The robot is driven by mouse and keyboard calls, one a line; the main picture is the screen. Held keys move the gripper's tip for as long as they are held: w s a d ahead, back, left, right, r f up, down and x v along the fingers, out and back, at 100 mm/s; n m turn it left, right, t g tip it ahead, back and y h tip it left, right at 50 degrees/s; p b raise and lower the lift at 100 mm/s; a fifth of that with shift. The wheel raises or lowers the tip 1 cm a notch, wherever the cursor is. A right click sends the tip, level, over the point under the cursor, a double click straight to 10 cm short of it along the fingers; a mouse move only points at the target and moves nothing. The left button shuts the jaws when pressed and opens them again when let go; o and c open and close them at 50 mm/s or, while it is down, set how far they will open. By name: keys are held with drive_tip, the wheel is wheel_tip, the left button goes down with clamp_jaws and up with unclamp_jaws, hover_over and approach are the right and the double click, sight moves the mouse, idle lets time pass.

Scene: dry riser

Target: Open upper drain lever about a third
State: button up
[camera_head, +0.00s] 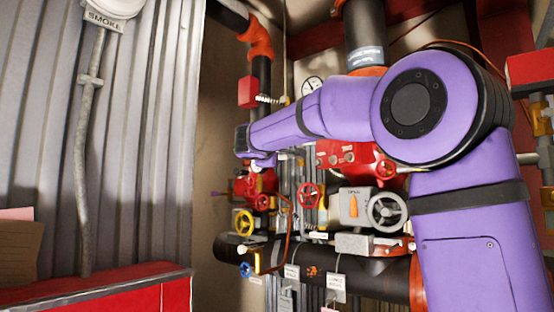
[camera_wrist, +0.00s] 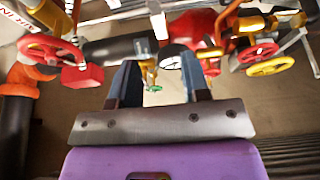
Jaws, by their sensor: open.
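I cannot pick out the upper drain lever with certainty among the small valve handles. In the wrist view my gripper (camera_wrist: 159,72) is open, its two dark fingers apart and nothing visibly held between them. A small yellow fitting with a green handle (camera_wrist: 153,87) shows beyond and between the fingers. In the head view my purple arm reaches left across the piping, and its wrist end is above the red and yellow handwheels; the fingertips cannot be made out there.
A grey valve box with an orange pointer (camera_head: 353,206) and a grey handwheel (camera_head: 388,211) sit below my arm. A black horizontal pipe (camera_head: 375,268) runs beneath, with hanging tags. A pressure gauge (camera_head: 312,85) is behind. Corrugated wall (camera_head: 150,130) and a red cabinet (camera_head: 130,290) stand left.

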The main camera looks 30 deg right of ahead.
sight(282, 157)
drive_tip(key=x, duration=0.9)
drive_tip(key=shift+d, duration=0.1)
clamp_jaws()
